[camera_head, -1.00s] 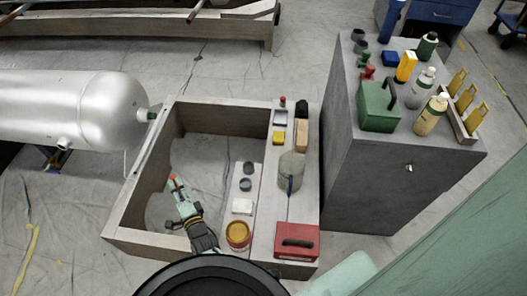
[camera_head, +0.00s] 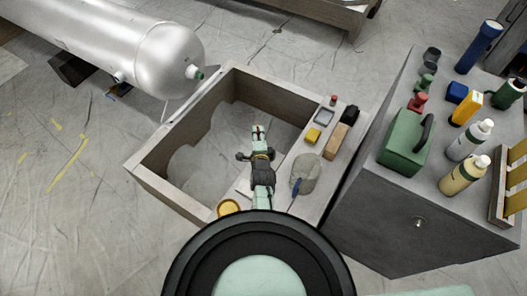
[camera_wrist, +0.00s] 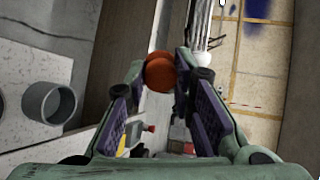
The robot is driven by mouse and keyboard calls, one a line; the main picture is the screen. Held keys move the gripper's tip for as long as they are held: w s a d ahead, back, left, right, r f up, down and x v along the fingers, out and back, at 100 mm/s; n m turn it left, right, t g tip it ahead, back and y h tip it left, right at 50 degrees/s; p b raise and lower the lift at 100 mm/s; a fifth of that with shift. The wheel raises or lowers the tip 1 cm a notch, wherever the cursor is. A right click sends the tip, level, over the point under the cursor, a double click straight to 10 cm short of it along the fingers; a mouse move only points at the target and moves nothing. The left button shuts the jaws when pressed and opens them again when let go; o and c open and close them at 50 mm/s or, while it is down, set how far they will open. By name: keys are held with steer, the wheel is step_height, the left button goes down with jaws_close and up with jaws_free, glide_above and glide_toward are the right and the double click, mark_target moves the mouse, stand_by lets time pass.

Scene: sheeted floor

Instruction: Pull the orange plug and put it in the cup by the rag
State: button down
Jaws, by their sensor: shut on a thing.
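My gripper (camera_head: 258,138) is over the open wooden box in the head view. In the wrist view its fingers (camera_wrist: 158,92) are shut on the round orange plug (camera_wrist: 158,73). A grey cup (camera_wrist: 50,103) stands on a pale surface at the left of the wrist view, apart from the fingers. My arm covers part of the ledge in the head view. I cannot clearly identify the rag.
The wooden box (camera_head: 165,187) has raised walls. A silver tank (camera_head: 165,60) is at upper left. A grey cabinet (camera_head: 380,225) carrying bottles stands right.

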steer(key=w+d+f+m+g+h+p, duration=0.1)
steer(key=w+d+m+g, duration=0.15)
steer(key=g, duration=0.25)
steer(key=s+a+m+g+p, duration=0.25)
steer(key=s+m+g, duration=0.25)
steer(key=s+g, duration=0.5)
step_height(320, 180, down, 7)
steer(key=b, duration=0.6)
steer(key=shift+f, duration=0.15)
steer(key=shift+s+d+f+b, duration=0.1)
steer(key=shift+f+b, duration=0.4)
steer(key=shift+b, duration=0.05)
steer(key=c, duration=1.3)
jaws_free()
steer(key=shift+r, duration=0.1)
